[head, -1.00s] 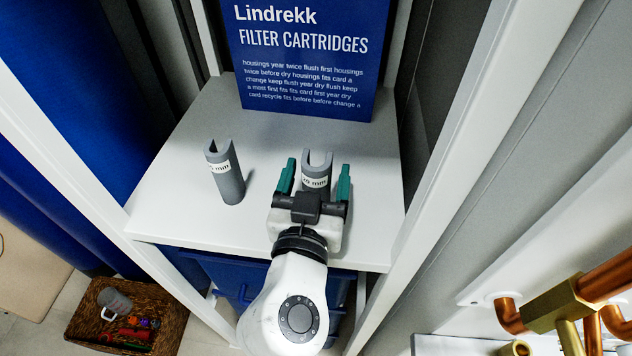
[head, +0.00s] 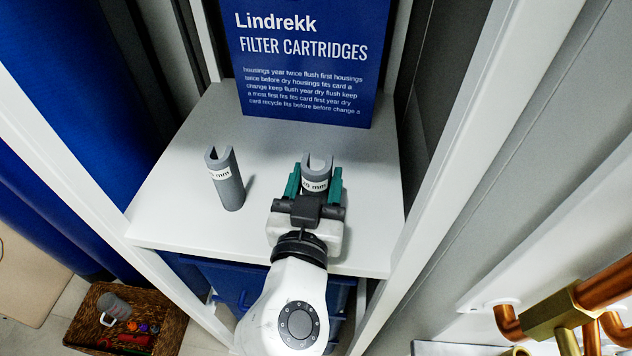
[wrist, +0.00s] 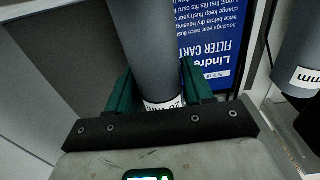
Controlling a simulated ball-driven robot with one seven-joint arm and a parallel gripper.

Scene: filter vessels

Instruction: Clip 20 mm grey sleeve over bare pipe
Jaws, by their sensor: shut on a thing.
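Two grey open-sided sleeves stand upright on a white shelf (head: 180,190). My gripper (head: 315,184) has its green fingers shut on the right sleeve (head: 317,161), one on each side. This sleeve also shows between the fingers in the wrist view (wrist: 148,45). Copper pipes (head: 508,322) with a brass fitting (head: 550,312) are at the lower right; I cannot tell which is the bare pipe.
A blue Lindrekk sign (head: 310,60) stands behind the sleeves. White frame posts (head: 455,150) flank the shelf. A blue bin (head: 225,275) is under the shelf. A wicker basket (head: 85,325) with a grey mug and small items sits on the floor at lower left.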

